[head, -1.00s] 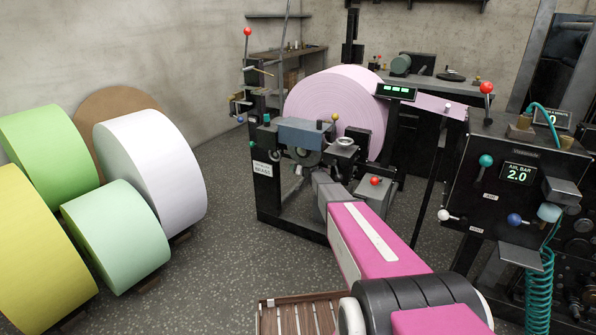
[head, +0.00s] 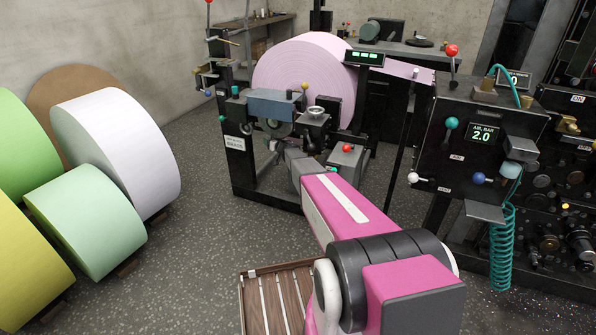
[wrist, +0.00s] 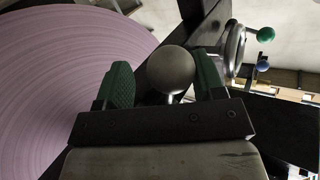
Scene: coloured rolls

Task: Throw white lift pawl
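A pale ball knob (wrist: 170,69) on a short bright stem, grey in the shade, stands between my gripper's fingers in the wrist view; it looks like the white lift pawl. My gripper (wrist: 165,75) is open, its two green-padded fingers on either side of the ball. A gap shows at the left finger; the right finger is very near or overlaps the ball's edge, and contact cannot be told. In the head view a small pale spot (head: 272,145) shows at the roll stand (head: 237,170), just beyond my gripper's grey wrist. My pink arm reaches to the stand.
The pink roll (head: 300,80) is mounted behind the knob. A control panel (head: 470,150) on the right carries red, teal, white (head: 413,178) and blue knobs. Several coloured rolls stand at left. A slatted wooden pallet (head: 275,295) lies in front. Floor between is clear.

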